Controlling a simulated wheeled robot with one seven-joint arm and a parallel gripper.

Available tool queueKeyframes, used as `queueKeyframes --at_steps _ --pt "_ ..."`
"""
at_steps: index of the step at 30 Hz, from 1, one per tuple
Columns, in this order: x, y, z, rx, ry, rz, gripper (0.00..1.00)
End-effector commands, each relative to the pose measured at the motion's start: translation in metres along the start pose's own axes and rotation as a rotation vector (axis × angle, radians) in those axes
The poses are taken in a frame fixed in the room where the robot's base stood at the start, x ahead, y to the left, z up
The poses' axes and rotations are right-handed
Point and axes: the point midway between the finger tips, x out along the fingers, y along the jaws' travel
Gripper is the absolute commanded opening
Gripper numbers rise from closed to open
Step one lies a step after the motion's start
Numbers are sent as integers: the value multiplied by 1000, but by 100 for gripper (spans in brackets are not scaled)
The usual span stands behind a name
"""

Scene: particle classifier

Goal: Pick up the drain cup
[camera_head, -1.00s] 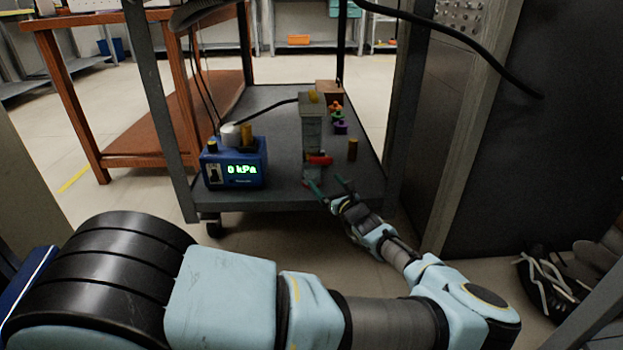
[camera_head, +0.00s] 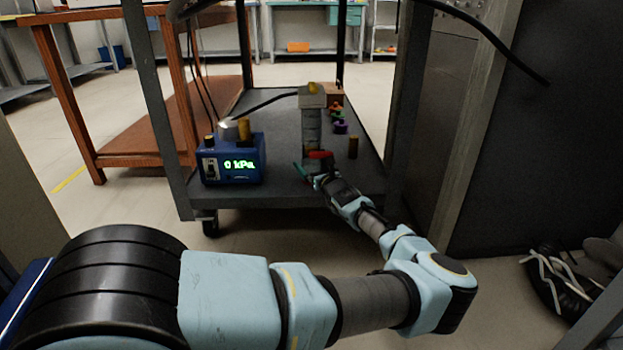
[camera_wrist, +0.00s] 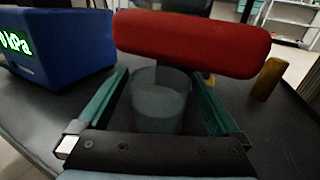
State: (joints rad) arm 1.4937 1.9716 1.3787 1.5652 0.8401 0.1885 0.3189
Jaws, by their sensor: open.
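The drain cup (camera_wrist: 160,103) looks like a grey, see-through round cup in the wrist view. It stands under a red cylindrical bar (camera_wrist: 192,43). My gripper (camera_wrist: 161,76) is open, with one green finger on each side of the cup. I cannot tell whether either finger touches it. In the head view my gripper (camera_head: 312,170) is low at the foot of the grey column (camera_head: 312,128), just below the red bar (camera_head: 320,154). The cup cannot be made out there.
A blue gauge box (camera_head: 230,160) reading 0 kPa stands left on the dark cart shelf (camera_head: 275,125). A brass cylinder (camera_head: 353,147) stands right of the column. Small coloured knobs (camera_head: 339,127) lie behind it. The red bar overhangs my fingers closely.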

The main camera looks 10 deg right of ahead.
Motion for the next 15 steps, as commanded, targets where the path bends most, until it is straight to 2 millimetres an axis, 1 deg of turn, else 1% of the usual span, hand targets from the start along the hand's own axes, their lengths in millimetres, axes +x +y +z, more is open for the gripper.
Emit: queueKeyframes --at_steps 4,5,15 --pt "0 0 1 0 0 0 100" --pt "0 0 1 0 0 0 98" --pt "-1 0 0 0 0 0 60"
